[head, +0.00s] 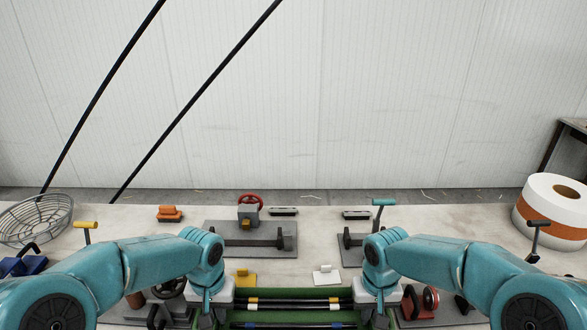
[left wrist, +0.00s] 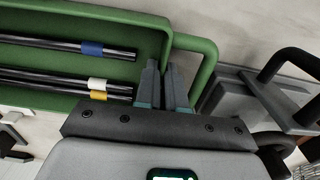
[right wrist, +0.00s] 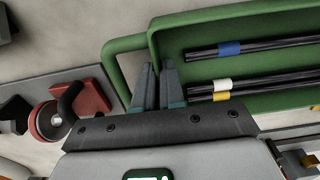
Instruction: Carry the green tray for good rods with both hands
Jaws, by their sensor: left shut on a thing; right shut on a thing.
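The green tray (head: 300,316) lies between my two arms at the bottom of the head view, partly cut off. It holds several black rods (head: 290,302) with blue, white and yellow bands. My left gripper (left wrist: 163,68) is shut on the tray's left end, at the loop handle (left wrist: 208,45); the green wall (left wrist: 110,14) shows beside it. My right gripper (right wrist: 156,70) is shut on the other end, at its loop handle (right wrist: 112,60). The exact grip is partly hidden by the fingers in both wrist views. The fingertips are hidden in the head view.
Behind the tray stand a grey fixture with a red wheel (head: 249,199), a yellow block (head: 245,278) and a white block (head: 326,276). A wire basket (head: 35,220) is at far left, a large white-and-orange roll (head: 552,208) at far right. A red-wheeled device (right wrist: 47,121) sits near my right gripper.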

